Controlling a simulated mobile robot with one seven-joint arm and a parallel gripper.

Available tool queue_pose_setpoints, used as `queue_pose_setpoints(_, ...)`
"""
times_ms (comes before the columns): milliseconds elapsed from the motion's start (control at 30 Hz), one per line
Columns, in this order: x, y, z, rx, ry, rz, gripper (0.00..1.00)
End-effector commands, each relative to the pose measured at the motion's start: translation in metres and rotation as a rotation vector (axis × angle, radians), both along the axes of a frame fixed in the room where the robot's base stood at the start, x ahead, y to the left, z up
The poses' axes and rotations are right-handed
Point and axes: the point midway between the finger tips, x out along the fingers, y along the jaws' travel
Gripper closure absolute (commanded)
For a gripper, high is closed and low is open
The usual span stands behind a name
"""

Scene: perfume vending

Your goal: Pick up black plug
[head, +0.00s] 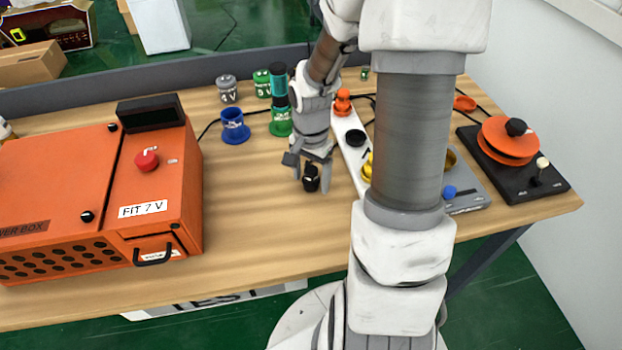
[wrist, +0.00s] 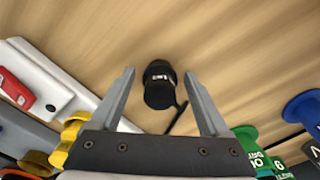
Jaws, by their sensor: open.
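The black plug (head: 311,178) stands on the wooden table in the head view, between the fingers of my gripper (head: 309,177). In the wrist view the black plug (wrist: 159,86) lies between the fingertips of my gripper (wrist: 158,76), with bare wood visible on both sides of it. The fingers are wide apart and do not touch the plug. A dark cable runs from the plug toward the palm. Part of the plug is hidden by the fingers in the head view.
An orange box (head: 65,185) stands at the left. A white strip (head: 350,150) with coloured sockets lies close right of my gripper. Blue (head: 235,127) and green (head: 280,122) holders stand behind. A black base with an orange reel (head: 508,140) is far right. The table's front-middle is clear.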

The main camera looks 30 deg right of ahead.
Motion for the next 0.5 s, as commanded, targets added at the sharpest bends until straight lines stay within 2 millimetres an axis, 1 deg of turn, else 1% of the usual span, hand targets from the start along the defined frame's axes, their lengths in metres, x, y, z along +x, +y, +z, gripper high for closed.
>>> queue_pose_setpoints(133, 0.0, 0.0, 0.0004, 0.0, 0.0, 0.0, 0.21)
queue_pose_setpoints(167, 0.0, 0.0, 0.0004, 0.0, 0.0, 0.0, 0.23)
queue_pose_setpoints(200, 0.0, 0.0, 0.0004, 0.0, 0.0, 0.0, 0.3)
queue_pose_setpoints(267, 0.0, 0.0001, 0.0005, 0.0, 0.0, 0.0, 0.41)
queue_pose_setpoints(300, 0.0, 0.0001, 0.0005, 0.0, 0.0, 0.0, 0.48)
queue_pose_setpoints(367, 0.0, 0.0001, 0.0005, 0.0, 0.0, 0.001, 0.59)
queue_pose_setpoints(500, 0.0, 0.0001, 0.0006, 0.0, 0.0, 0.001, 0.84)
